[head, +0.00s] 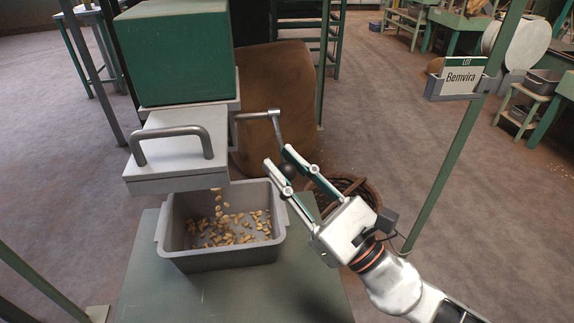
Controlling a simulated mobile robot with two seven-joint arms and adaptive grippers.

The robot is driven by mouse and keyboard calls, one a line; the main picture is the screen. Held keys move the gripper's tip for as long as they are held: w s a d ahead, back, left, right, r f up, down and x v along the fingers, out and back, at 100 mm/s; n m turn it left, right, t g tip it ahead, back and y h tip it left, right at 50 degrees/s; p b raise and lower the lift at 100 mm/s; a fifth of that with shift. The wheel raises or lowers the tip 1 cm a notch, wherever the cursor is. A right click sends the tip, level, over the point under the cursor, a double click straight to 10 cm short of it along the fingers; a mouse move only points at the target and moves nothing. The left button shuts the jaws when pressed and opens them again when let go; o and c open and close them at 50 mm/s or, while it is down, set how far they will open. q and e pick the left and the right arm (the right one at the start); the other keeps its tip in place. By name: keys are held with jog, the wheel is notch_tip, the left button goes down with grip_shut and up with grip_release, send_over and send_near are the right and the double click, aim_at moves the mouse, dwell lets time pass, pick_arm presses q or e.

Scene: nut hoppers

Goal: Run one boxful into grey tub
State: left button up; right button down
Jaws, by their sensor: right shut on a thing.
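A green hopper (175,55) stands at the upper left above a pale box (172,165) with a grey bar handle (172,133) on its front. The grey tub (225,258) sits upright below the box, its back edge partly hidden. Several tan nuts (240,237) lie scattered on its floor, and a short line of nuts (217,197) shows just under the box's edge. A bent metal crank (257,115) sticks out to the right of the hopper. My right gripper (278,157) is shut on the crank's lower end, right of the box. My left gripper is out of view.
The tub stands on a green bench (160,297). A wicker basket (345,190) and a brown sack (258,75) are behind my right gripper. Open floor lies to the right.

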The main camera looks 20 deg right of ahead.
jog(key=c, duration=1.8)
grip_release()
notch_tip(320, 180, down, 2)
jog(key=shift+f, duration=0.1)
jog(key=shift+o, duration=0.2)
jog(key=shift+w, duration=0.25)
jog(key=shift+s+r, duration=0.1)
jog(key=shift+r, duration=0.3)
jog(key=v, duration=1.2)
jog(key=shift+d, duration=0.1)
